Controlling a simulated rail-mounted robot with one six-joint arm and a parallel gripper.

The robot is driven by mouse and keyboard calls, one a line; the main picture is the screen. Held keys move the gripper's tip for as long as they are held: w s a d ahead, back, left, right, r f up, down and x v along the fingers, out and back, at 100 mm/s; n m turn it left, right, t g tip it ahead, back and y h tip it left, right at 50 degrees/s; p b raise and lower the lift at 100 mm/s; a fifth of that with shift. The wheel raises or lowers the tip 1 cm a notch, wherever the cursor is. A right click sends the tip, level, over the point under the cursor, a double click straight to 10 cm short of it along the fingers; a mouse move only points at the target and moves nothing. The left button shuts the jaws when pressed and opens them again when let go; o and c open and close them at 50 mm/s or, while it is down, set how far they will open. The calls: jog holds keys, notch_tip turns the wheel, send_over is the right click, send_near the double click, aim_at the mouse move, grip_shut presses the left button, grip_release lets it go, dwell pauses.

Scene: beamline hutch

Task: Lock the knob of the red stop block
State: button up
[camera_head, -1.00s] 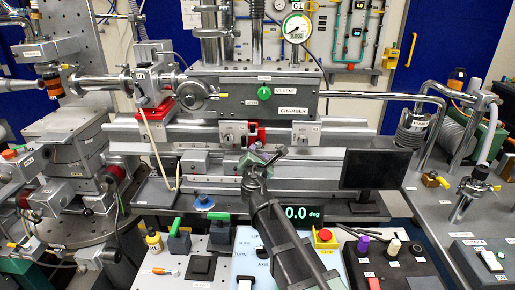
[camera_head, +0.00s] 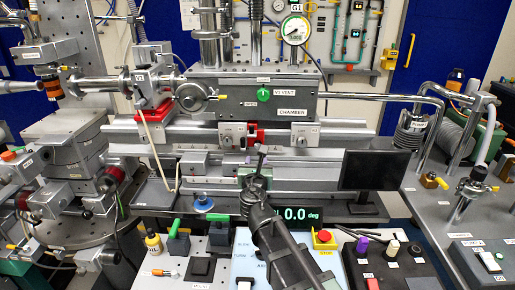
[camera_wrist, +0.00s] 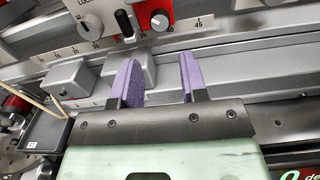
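The red stop block (camera_head: 256,136) sits on the upper rail, against the right side of a grey carriage (camera_head: 232,134) below the chamber. In the wrist view the red block (camera_wrist: 157,14) is at the top, with a round grey knob (camera_wrist: 160,21) on its front face. Its top is cut off. My gripper (camera_wrist: 160,72) is open, with two purple fingers apart and nothing between them. The fingertips lie below the knob in the picture, not touching it. In the head view my gripper (camera_head: 261,158) is in front of the rails, small and partly unclear.
A numbered scale runs along the rail below. A small grey block (camera_wrist: 70,78) is left of my fingers. A dark monitor (camera_head: 375,169) stands to the right.

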aim_at(258, 146)
jog(key=w, duration=1)
jog(key=shift+w+a, duration=0.15)
jog(key=shift+w, duration=0.25)
jog(key=c, duration=0.6)
jog(key=m, duration=0.4)
jog(key=shift+s+m, duration=0.1)
jog(key=shift+m, duration=0.2)
jog(key=shift+c, duration=0.2)
jog(key=o, duration=0.6)
jog(key=shift+o, duration=0.2)
jog(key=s, duration=1)
jog(key=shift+s, duration=0.4)
